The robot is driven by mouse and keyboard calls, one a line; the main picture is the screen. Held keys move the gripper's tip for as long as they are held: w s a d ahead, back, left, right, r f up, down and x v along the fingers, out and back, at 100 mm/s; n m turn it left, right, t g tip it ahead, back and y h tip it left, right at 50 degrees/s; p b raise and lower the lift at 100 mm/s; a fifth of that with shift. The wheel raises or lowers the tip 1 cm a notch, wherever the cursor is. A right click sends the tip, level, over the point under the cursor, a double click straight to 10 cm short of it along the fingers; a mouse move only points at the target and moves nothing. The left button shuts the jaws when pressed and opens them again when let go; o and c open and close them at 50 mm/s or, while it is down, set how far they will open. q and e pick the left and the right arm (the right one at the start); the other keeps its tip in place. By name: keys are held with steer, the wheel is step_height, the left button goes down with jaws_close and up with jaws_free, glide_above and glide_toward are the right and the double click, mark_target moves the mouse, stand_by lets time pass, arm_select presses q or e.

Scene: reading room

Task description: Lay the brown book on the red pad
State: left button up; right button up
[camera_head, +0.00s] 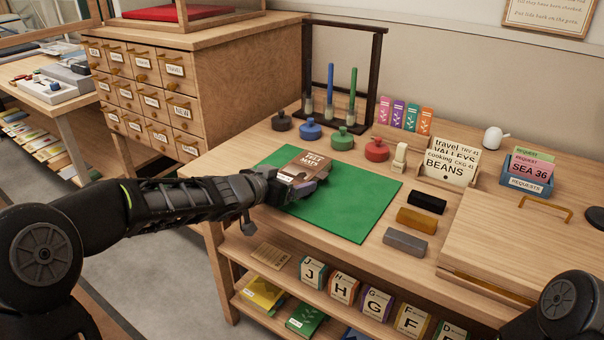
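The brown book (309,163) is at the green mat (345,211) on the wooden table, its cover facing up. My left gripper (293,187) reaches in from the left and is at the book's near left edge, overlapping it in the picture. Its fingers are partly hidden, so I cannot tell whether they are closed on the book or whether the book is lifted. The red pad (180,12) lies inside a wood-framed case on top of the card-drawer cabinet at the upper left. My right gripper is out of view; part of my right arm shows at the lower right.
Red (376,150), green, blue and black lidded pots stand behind the mat. A dark rack (380,75) with upright pens is behind them. Black, ochre and grey blocks (405,242) lie right of the mat. A wooden box (530,225) and card holders fill the right side.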

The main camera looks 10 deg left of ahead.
arm_select(q)
steer(key=c, duration=1.4)
step_height(320, 180, up, 10)
steer(key=p, duration=0.8)
steer(key=shift+p, duration=0.4)
